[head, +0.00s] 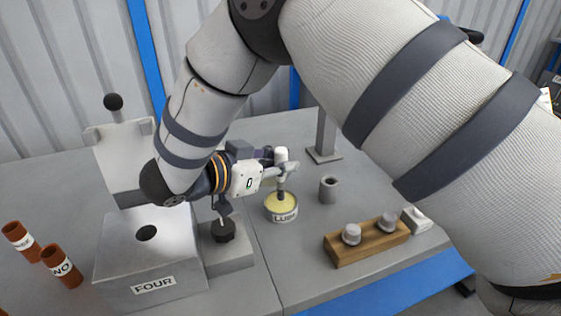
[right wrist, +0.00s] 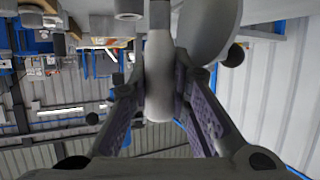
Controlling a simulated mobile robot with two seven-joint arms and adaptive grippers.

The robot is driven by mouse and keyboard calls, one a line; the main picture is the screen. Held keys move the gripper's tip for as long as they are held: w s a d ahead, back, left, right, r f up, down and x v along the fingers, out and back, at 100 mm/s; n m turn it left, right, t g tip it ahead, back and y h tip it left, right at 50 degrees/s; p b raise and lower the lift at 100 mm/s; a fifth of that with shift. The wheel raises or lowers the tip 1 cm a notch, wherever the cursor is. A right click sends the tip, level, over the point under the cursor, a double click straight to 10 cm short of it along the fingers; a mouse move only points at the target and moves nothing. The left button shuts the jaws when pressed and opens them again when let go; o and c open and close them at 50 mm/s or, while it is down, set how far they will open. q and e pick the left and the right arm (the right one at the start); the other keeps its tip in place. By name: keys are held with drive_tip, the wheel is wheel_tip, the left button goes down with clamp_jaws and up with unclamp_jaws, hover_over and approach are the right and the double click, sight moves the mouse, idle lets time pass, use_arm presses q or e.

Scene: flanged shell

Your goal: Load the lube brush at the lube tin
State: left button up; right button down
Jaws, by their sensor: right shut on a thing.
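The lube tin (head: 283,216) is a short round tin with a "LUBE" label and a yellow surface inside. It stands on the grey bench in the middle of the head view. My right gripper (head: 279,168) is directly above it, shut on the pale handle of the lube brush (head: 281,154). The brush is about upright, and its lower end reaches down to the yellow surface; I cannot tell how deep. In the right wrist view the brush handle (right wrist: 158,75) sits between both fingers of the right gripper (right wrist: 160,100). My left gripper is not in view.
A grey block marked "FOUR" (head: 125,262) with a hole stands at the left, near orange-brown tubes (head: 62,268). A dark knob (head: 223,231) is close left of the tin. A grey cup (head: 328,189) and a wooden block with metal pieces (head: 365,245) stand at the right.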

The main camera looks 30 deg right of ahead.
sight(281, 149)
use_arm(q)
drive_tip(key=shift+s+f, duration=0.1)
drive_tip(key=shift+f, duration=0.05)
use_arm(e)
drive_tip(key=shift+f, duration=0.55)
idle(0.5)
drive_tip(key=shift+s+f, duration=0.1)
drive_tip(key=shift+f, duration=0.05)
idle(1.0)
wheel_tip(281, 149, up, 7)
drive_tip(key=shift+r+p, duration=0.2)
drive_tip(key=shift+p, duration=1.05)
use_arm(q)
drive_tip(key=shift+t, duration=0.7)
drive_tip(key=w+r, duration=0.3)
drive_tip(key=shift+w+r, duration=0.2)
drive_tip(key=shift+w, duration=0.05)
use_arm(e)
drive_tip(key=shift+f, duration=0.1)
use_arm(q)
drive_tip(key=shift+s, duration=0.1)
